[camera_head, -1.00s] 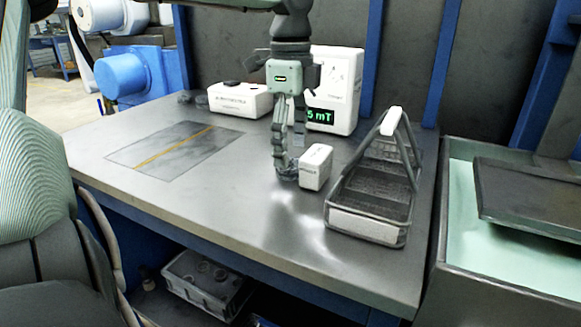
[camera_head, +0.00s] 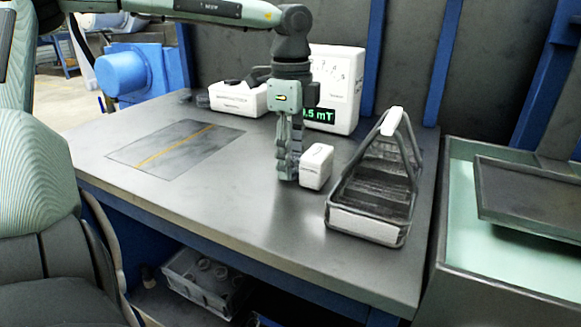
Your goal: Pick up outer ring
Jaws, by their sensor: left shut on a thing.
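My left gripper (camera_head: 288,178) points straight down over the middle of the grey workbench (camera_head: 225,200), just left of a small white box (camera_head: 317,167). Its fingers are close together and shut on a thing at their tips. The outer ring itself cannot be made out there; the fingers hide most of what they hold. I cannot tell whether the fingertips are clear of the bench top. My right gripper is not in view.
A dark basket (camera_head: 370,228) with a white-topped handle stands right of the box. A white meter with a green display (camera_head: 340,88) and a white case (camera_head: 238,98) stand behind. A crate (camera_head: 204,286) of parts sits below the bench. The bench's front middle is clear.

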